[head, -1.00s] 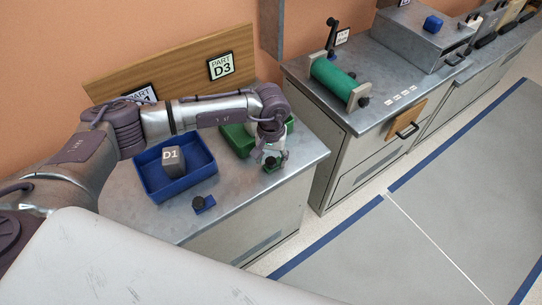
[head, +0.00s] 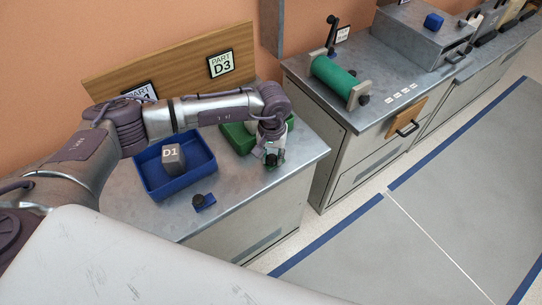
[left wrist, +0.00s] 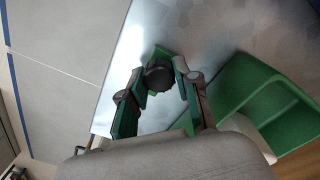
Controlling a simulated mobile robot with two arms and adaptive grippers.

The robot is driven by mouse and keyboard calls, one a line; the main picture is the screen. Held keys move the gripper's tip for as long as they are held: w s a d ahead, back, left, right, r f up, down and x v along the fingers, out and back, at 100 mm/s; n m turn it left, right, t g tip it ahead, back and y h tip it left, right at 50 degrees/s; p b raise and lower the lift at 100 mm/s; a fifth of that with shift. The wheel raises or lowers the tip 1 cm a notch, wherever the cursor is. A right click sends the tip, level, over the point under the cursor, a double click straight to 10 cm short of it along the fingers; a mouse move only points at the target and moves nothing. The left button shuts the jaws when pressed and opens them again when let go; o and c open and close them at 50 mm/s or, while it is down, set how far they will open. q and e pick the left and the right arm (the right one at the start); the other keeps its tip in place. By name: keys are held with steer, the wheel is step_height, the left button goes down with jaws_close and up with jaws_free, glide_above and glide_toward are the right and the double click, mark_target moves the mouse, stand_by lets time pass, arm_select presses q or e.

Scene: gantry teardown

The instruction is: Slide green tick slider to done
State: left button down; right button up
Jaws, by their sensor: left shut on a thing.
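The green tick slider has a round black knob (left wrist: 158,76) on a green base (left wrist: 160,56), near the front right edge of the metal bench top. My left gripper (left wrist: 160,72) has one finger on each side of the knob in the left wrist view and is shut on it. In the head view my left gripper (head: 271,157) comes down from above and covers most of the slider. Any mark for done on the slider cannot be made out. My right gripper is in neither view.
A green tray (head: 236,140) sits just behind the gripper; it also shows in the left wrist view (left wrist: 283,120). A blue tray (head: 150,183) holds a grey D1 block (head: 173,158). A blue slider with a black knob (head: 204,202) is in front of it.

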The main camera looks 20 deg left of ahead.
arm_select(q)
steer(key=w+b, duration=0.1)
steer(key=w+d+b, duration=0.2)
steer(key=shift+d+f+b, duration=0.1)
steer(key=shift+f+b, duration=0.15)
steer(key=shift+b, duration=0.1)
steer(key=shift+w+d, duration=0.25)
steer(key=shift+w, duration=0.05)
steer(key=shift+r, duration=0.4)
steer(key=c, duration=1.1)
jaws_free()
steer(key=shift+c, duration=0.2)
steer(key=o, duration=0.3)
steer(key=shift+w+d, duration=0.1)
steer(key=shift+d, duration=0.05)
step_height(320, 180, up, 12)
steer(key=shift+f, duration=0.1)
